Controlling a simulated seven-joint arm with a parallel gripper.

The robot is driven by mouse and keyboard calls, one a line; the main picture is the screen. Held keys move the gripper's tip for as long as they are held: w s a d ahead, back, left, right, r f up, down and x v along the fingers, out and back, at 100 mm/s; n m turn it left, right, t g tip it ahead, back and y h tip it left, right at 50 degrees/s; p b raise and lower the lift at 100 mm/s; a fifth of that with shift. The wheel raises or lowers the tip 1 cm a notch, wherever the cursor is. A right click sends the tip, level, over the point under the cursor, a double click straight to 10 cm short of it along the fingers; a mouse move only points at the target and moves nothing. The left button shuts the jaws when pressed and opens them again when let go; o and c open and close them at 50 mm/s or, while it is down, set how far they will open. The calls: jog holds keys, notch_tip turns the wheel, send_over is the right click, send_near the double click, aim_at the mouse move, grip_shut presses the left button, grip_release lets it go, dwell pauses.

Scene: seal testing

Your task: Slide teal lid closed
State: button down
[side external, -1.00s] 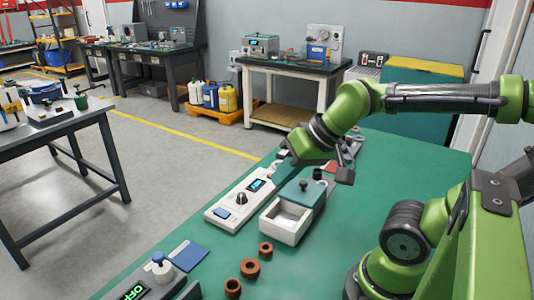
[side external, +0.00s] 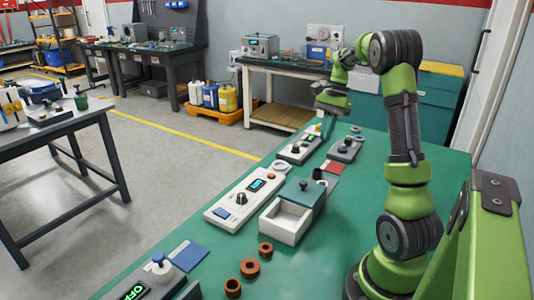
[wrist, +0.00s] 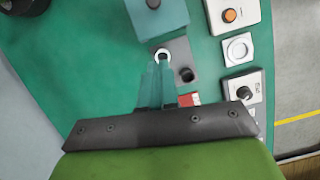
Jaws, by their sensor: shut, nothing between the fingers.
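The teal lid (side external: 308,193) sits on the white open-topped box (side external: 285,238) and covers its far part. The near part of the box is uncovered and shows its white inside. A dark round knob (side external: 304,185) stands on the lid. In the wrist view, the lid (wrist: 168,18) is at the top edge with its knob (wrist: 153,3) partly cut off. My gripper (side external: 328,128) is beyond the box, toward the far end of the green bench, apart from the lid. It is shut and empty. Its fingers (wrist: 158,70) point toward the grey plate in the wrist view.
A white device (side external: 243,198) lies left of the box. Several brown rings (side external: 250,267) lie at the near side. The bench right of the box is clear.

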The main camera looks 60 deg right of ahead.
send_near(309, 185)
notch_tip(309, 185, down, 3)
jog(key=shift+w+a+f, duration=0.1)
jog(key=shift+a+f, duration=0.1)
jog(key=shift+a, duration=0.4)
jog(key=shift+w+a+f, duration=0.1)
jog(key=shift+a+f, duration=0.15)
jog(key=shift+a, duration=0.7)
jog(key=a, duration=1)
jog(key=shift+a, duration=0.35)
jog(key=shift+f, duration=0.1)
